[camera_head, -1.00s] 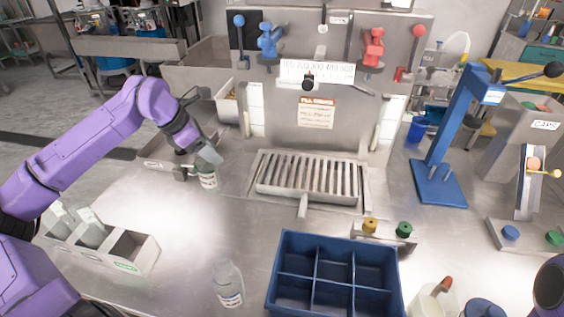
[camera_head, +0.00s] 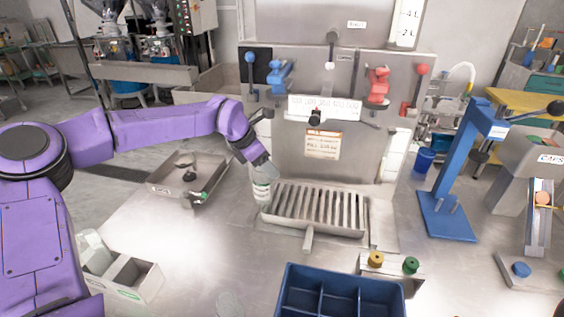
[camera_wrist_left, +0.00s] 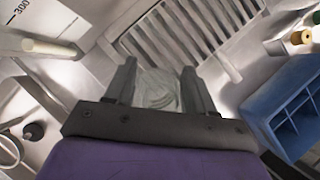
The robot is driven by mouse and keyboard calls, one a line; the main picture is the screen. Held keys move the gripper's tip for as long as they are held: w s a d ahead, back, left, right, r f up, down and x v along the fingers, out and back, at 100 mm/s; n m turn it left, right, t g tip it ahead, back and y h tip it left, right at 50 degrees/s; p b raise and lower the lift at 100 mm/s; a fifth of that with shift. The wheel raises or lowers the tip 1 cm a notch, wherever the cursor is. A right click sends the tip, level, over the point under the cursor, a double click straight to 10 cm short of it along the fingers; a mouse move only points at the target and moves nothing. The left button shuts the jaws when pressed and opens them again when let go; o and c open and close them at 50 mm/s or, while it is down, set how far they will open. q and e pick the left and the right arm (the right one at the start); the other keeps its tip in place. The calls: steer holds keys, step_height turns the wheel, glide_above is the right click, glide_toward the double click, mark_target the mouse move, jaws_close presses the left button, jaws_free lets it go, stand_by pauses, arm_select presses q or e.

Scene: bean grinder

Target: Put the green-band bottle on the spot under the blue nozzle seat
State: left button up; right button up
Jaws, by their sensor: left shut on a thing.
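My left gripper (camera_head: 263,176) is shut on a small clear bottle (camera_head: 262,192). The bottle stands roughly upright at the left edge of the slotted drip grate (camera_head: 318,212). I cannot tell whether it touches the metal. In the left wrist view the bottle (camera_wrist_left: 160,90) sits between the two dark fingers (camera_wrist_left: 158,88), with the grate (camera_wrist_left: 185,35) beyond it. Its band colour is not clear. The blue nozzle seat (camera_head: 280,78) is on the machine's upper left, above and slightly right of the bottle. My right gripper is not in view.
A red nozzle seat (camera_head: 377,86) is to the right. A blue press (camera_head: 446,190) stands right. A metal tray (camera_head: 170,181) lies left.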

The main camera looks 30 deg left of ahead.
arm_select(q)
steer(key=shift+w+d, duration=0.25)
steer(key=shift+w, duration=0.05)
steer(key=w, duration=0.1)
steer(key=w+d+f+p, duration=0.1)
steer(key=w+d, duration=0.1)
steer(key=shift+f+p, duration=0.25)
steer(key=shift+p, duration=0.1)
steer(key=shift+f, duration=0.15)
steer(key=o, duration=1.3)
steer(key=shift+w+d, duration=0.1)
steer(key=shift+d, duration=0.05)
